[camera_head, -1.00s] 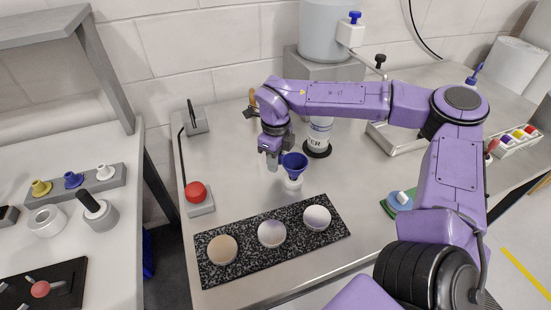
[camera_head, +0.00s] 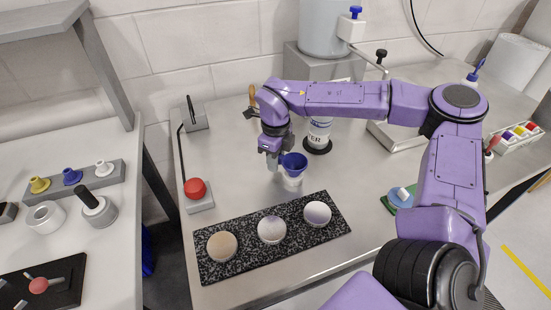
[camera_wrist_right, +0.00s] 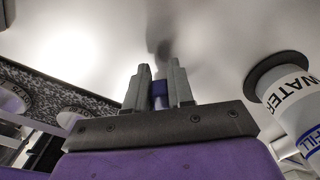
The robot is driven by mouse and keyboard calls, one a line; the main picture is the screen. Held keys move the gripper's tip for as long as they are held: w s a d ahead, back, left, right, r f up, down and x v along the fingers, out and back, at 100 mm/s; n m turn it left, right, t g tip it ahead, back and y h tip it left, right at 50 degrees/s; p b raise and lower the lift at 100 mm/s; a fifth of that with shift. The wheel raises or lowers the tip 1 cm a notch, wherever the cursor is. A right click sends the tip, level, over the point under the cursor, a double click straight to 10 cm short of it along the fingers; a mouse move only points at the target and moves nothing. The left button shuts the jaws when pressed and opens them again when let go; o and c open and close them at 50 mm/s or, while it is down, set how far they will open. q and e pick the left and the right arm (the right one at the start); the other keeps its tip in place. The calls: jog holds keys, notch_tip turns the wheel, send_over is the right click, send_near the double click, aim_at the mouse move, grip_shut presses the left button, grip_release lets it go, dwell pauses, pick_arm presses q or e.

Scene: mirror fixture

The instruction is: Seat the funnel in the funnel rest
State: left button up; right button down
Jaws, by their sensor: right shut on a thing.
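The blue funnel (camera_head: 294,161) is upright, wide mouth up, on the steel table's middle part. A small white holder (camera_head: 292,181), which looks like the funnel rest, stands directly beneath it. The funnel's lower part overlaps the holder's top; I cannot tell whether it is fully seated. My right gripper (camera_head: 273,161) is shut on the funnel at its left side. In the right wrist view a bit of blue (camera_wrist_right: 159,90) shows between the fingertips (camera_wrist_right: 158,85); the rest of the funnel is hidden. My left gripper is not in view.
A black speckled slab (camera_head: 245,236) with three round discs lies in front. A red button (camera_head: 195,188) stands to the left. A white bottle (camera_head: 319,133) marked WATER stands close behind the gripper; it also shows in the right wrist view (camera_wrist_right: 290,95). Bare steel lies around the holder.

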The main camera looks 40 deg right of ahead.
jog(key=shift+f, duration=0.15)
jog(key=c, duration=0.9)
grip_release()
notch_tip(320, 180, up, 11)
jog(key=shift+f+b, duration=0.2)
jog(key=shift+b, duration=0.25)
